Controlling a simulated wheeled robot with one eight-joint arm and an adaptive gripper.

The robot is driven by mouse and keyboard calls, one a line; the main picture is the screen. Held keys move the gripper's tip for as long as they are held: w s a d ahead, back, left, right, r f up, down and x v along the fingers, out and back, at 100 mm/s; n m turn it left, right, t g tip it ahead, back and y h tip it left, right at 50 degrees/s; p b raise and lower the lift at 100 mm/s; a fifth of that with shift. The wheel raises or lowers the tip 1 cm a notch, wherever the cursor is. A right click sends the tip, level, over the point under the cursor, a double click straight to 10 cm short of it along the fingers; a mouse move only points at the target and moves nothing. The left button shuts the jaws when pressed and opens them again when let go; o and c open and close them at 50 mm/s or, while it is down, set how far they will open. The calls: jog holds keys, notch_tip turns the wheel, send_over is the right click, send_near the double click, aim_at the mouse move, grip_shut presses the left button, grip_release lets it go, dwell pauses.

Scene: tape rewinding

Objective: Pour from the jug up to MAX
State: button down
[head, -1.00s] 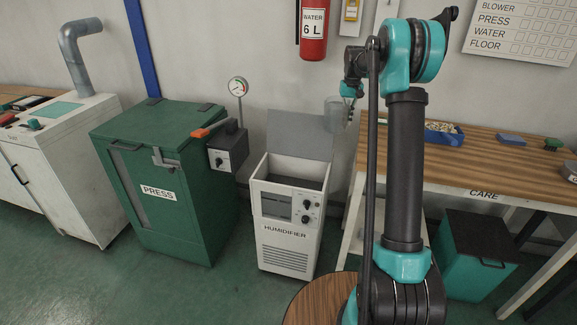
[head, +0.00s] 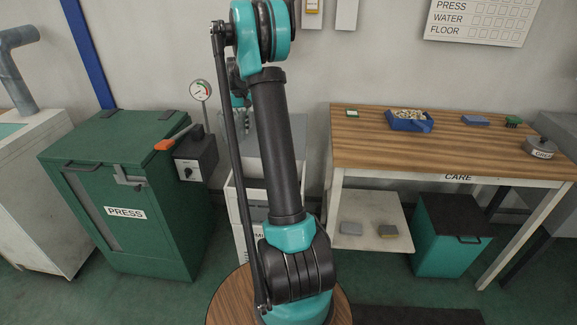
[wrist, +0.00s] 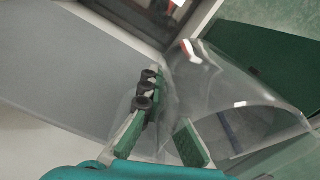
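The clear jug (wrist: 245,90) fills the right middle of the wrist view. The green finger pads of my gripper (wrist: 160,138) close on its side at the bottom of that view. I cannot make out a water level in it. The white humidifier (head: 239,238) stands behind my arm in the head view, with its grey lid (head: 299,140) raised. The lid also shows in the wrist view (wrist: 60,65), beside the dark opening (wrist: 135,18). The jug is at the humidifier's top; its exact tilt is unclear. My arm hides most of the humidifier's front, and no MAX mark shows.
The green press (head: 120,190) and its gauge (head: 200,90) stand left of the humidifier. A wooden bench (head: 450,145) with a blue tray (head: 410,122) stands right. A teal bin (head: 450,235) is under it. Open floor lies in front.

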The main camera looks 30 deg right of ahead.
jog(key=s+d+f+m, duration=0.3)
jog(key=s+d+f, duration=0.4)
jog(key=s+d, duration=0.5)
jog(key=s+d+f+h, duration=0.1)
jog(key=s+f, duration=0.1)
jog(key=f, duration=0.3)
jog(key=s+d+f+m, duration=0.1)
jog(key=d+f, duration=0.1)
jog(key=f, duration=0.3)
jog(key=shift+s+d+f+h, duration=0.25)
jog(key=shift+s+f+h, duration=0.05)
jog(key=shift+s+h, duration=0.1)
jog(key=shift+d, duration=0.1)
jog(key=shift+d+r+h, duration=0.25)
jog(key=shift+r+h, duration=0.15)
jog(key=shift+a, duration=0.15)
jog(key=shift+r, duration=0.15)
jog(key=shift+r+g+h, duration=0.25)
jog(key=shift+g+h, duration=0.05)
jog(key=shift+h, duration=0.1)
